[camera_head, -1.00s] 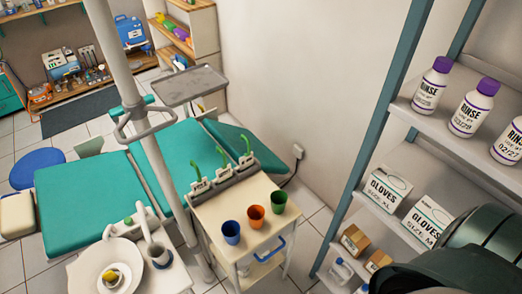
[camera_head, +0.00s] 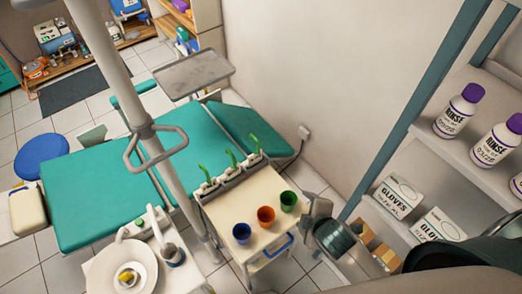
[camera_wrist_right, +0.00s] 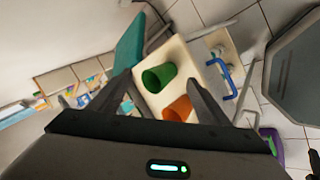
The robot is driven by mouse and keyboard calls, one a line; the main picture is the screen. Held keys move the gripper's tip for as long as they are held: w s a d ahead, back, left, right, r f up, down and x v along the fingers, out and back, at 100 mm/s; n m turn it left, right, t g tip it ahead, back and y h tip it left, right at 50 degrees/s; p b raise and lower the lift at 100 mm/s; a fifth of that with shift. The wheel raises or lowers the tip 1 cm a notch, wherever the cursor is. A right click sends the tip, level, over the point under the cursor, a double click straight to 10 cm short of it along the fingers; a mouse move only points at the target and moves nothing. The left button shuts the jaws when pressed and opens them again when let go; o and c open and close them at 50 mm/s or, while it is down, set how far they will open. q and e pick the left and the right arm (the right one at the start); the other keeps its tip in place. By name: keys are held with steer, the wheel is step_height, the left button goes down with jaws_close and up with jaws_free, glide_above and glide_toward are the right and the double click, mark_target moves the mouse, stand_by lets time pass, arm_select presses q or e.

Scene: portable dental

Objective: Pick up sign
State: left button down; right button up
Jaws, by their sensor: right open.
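I cannot make out a sign in either view. My right gripper (camera_head: 318,207) is just right of the small cart in the head view, partly hidden by its own wrist. In the right wrist view the gripper (camera_wrist_right: 165,88) has its two dark fingers spread apart, with nothing seen held between them. Beyond the fingers are a green cup (camera_wrist_right: 158,77) and an orange cup (camera_wrist_right: 178,108) on the cart top. My left gripper is not in view.
The cart (camera_head: 238,212) carries blue (camera_head: 241,233), orange (camera_head: 266,216) and green cups (camera_head: 288,201). A shelf rack (camera_head: 410,160) with rinse bottles (camera_head: 459,112) and glove boxes (camera_head: 398,194) stands at right. A teal dental chair (camera_head: 95,200) lies left. A metal tray (camera_head: 195,72) is behind.

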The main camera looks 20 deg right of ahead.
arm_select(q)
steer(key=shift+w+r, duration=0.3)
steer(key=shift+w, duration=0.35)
arm_select(e)
steer(key=w+a+n+t+y, duration=0.1)
steer(key=w+n, duration=0.5)
steer(key=n, duration=0.7)
steer(key=w+a+r+n+t+y, duration=0.1)
steer(key=w+n, duration=0.5)
steer(key=n, duration=0.8)
steer(key=shift+a+r+t+y, duration=0.3)
steer(key=shift+a+t+y, duration=0.35)
steer(key=shift+t+y, duration=0.95)
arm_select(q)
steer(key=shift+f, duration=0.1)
arm_select(e)
steer(key=shift+w, duration=0.1)
steer(key=b, duration=0.6)
glide_toward(256, 157)
steer(key=x, duration=0.4)
steer(key=shift+w+a+f, duration=0.1)
steer(key=shift+w, duration=0.3)
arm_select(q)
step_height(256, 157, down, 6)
arm_select(e)
steer(key=shift+w+a+g, duration=0.15)
steer(key=shift+w+g, duration=0.15)
steer(key=shift+w, duration=0.1)
